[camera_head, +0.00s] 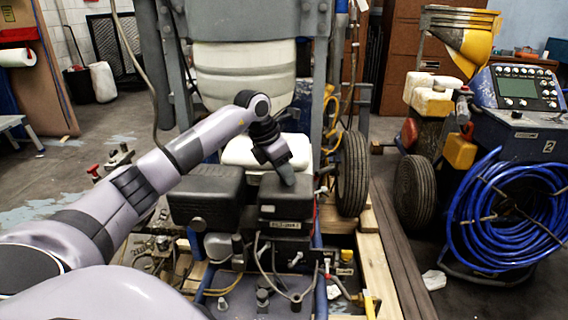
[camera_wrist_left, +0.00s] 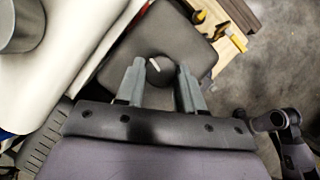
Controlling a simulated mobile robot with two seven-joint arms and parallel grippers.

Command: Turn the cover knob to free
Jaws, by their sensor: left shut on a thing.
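The cover knob (camera_wrist_left: 159,72) is a round black knob with a white pointer mark. It sits on the dark engine cover (camera_wrist_left: 165,32) and lies between the two fingers of my left gripper (camera_wrist_left: 162,67) in the wrist view. The pointer mark slants. My left gripper is shut on the knob. In the head view my left gripper (camera_head: 287,180) reaches down from above onto the right-hand dark cover (camera_head: 285,207), and the knob is hidden behind its fingers. My right gripper is in neither view.
A second dark box (camera_head: 206,195) stands left of the cover. A cream tank (camera_head: 262,152) stands behind it and a black tyre (camera_head: 352,173) to its right. Hoses and fittings fill the front of the machine. Another striper with a blue hose coil (camera_head: 510,215) stands at right.

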